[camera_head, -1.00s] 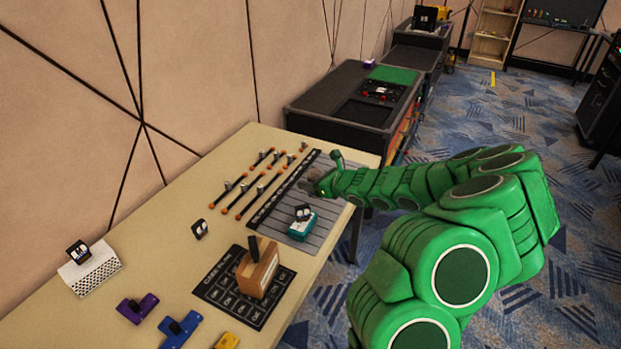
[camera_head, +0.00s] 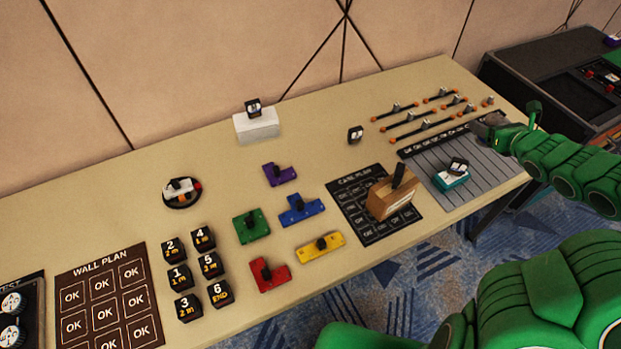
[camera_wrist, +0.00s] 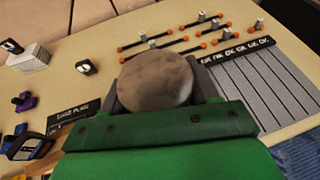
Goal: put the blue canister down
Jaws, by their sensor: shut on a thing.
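My gripper (camera_head: 492,124) is at the far right end of the table, by the top edge of the striped grey mat (camera_head: 432,172). In the wrist view its jaws are shut on a round thing with a mottled grey face (camera_wrist: 157,80). No blue shows on it, so I cannot tell whether it is the canister. Its sides and underside are hidden by the gripper, and its height above the table is unclear. I see no other canister on the table.
A teal block (camera_head: 451,178) with a black-and-white tag sits on the grey mat. A brown box (camera_head: 391,203) stands on the black card (camera_head: 345,199). Several orange-ended rods (camera_head: 420,131) lie behind. Coloured blocks and numbered black cubes fill the middle and left.

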